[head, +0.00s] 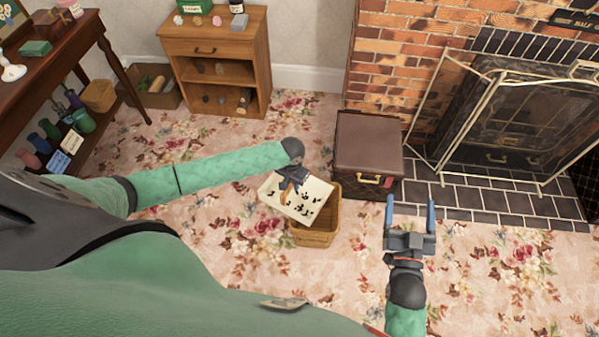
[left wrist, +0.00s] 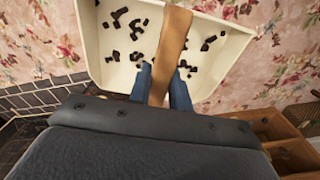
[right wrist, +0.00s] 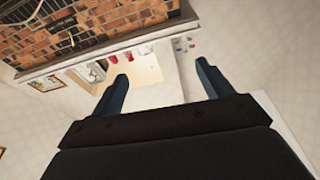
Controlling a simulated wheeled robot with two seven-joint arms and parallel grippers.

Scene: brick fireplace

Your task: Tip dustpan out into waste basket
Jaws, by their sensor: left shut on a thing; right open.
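The dustpan (head: 315,192) is a cream tray with a brown wooden handle (left wrist: 172,50) and several black crumbs lying in it. My left gripper (head: 292,182) is shut on the handle. It also shows in the left wrist view (left wrist: 163,88). The pan is held over the wicker waste basket (head: 318,236) and hides part of its opening. In the head view the pan looks slightly tilted, with the crumbs still on it. My right gripper (head: 410,204) is open and empty, right of the basket. The right wrist view (right wrist: 158,90) shows nothing between its fingers.
A brown leather chest (head: 368,145) stands just behind and right of the basket. A fireplace with a brass-framed screen (head: 490,120) is at the right. A wooden shelf unit (head: 218,62) and a side table (head: 60,50) stand at the back left. Floral carpet is clear in front.

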